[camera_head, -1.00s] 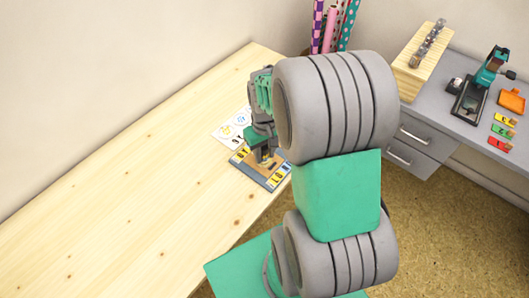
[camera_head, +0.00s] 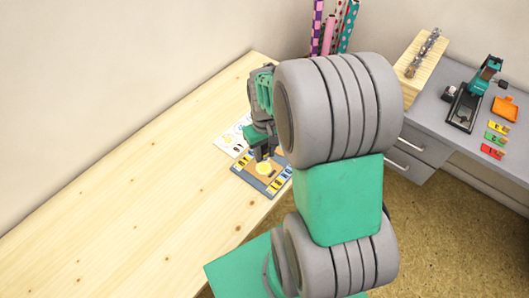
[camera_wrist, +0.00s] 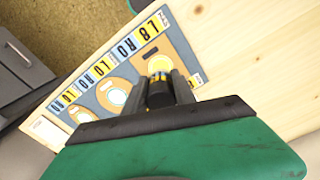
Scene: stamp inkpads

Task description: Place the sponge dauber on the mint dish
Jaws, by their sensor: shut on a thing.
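My gripper (camera_head: 263,152) is shut on the sponge dauber (camera_wrist: 160,92), a dark cylinder with yellow bands, seen between the fingers in the wrist view. In the head view the gripper points down over a blue-grey board (camera_head: 252,184); the dauber is hard to make out there. The board also shows in the wrist view (camera_wrist: 100,83) with round dishes in tan surrounds. One dish with a pale, mint-like centre (camera_wrist: 117,96) lies left of the dauber. A pale dish with a yellow patch (camera_wrist: 151,54) lies beyond the dauber's tip. Which dish is mint is not certain.
Yellow and white letter labels (camera_wrist: 127,45) run along the board. A white printed sheet (camera_head: 229,143) lies behind it. The wooden table (camera_head: 130,210) is clear to the left. Patterned rolls (camera_head: 330,28) stand behind; a grey desk (camera_head: 430,120) stands at right.

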